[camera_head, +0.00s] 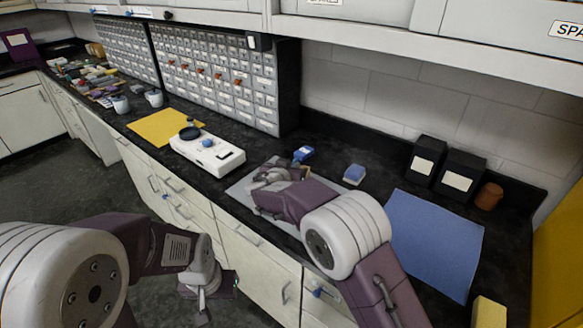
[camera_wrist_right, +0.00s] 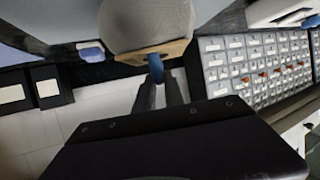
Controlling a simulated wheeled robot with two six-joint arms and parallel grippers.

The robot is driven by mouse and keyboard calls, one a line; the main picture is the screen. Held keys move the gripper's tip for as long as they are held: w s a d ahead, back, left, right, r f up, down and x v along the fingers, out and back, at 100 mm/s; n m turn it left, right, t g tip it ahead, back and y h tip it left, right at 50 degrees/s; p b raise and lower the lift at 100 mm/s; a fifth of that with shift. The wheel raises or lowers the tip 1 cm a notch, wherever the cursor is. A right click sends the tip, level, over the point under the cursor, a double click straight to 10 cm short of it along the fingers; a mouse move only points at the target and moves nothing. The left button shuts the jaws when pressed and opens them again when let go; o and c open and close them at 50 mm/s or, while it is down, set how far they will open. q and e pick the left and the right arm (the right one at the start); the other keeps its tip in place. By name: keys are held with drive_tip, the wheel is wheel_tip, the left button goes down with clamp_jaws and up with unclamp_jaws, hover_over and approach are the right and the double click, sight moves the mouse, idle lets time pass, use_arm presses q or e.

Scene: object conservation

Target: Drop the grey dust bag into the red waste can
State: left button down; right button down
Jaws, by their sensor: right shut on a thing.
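The grey dust bag (camera_wrist_right: 143,22) shows in the right wrist view, a rounded grey body with a tan card collar (camera_wrist_right: 152,52) and a blue tab (camera_wrist_right: 156,68). My right gripper (camera_wrist_right: 159,82) is shut on the bag at the blue tab. In the head view my right gripper (camera_head: 272,172) is over the grey mat (camera_head: 238,190), and the arm hides most of what is there. My left gripper (camera_head: 203,292) hangs low in front of the cabinets; its jaw opening is unclear. I see no clear red waste can, only a small reddish-brown cylinder (camera_head: 489,196) at the bench's right.
A white device (camera_head: 207,152) stands left of the right gripper, beside a yellow mat (camera_head: 160,126). Blue items (camera_head: 303,154) and a blue-topped block (camera_head: 354,174) lie behind. Two black boxes (camera_head: 459,176) stand at the back right. The blue mat (camera_head: 432,240) is bare.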

drive_tip(key=shift+f, duration=0.2)
drive_tip(key=shift+f, duration=0.15)
drive_tip(key=c, duration=1.4)
unclamp_jaws()
drive_tip(key=shift+b, duration=0.3)
drive_tip(key=shift+c, duration=0.2)
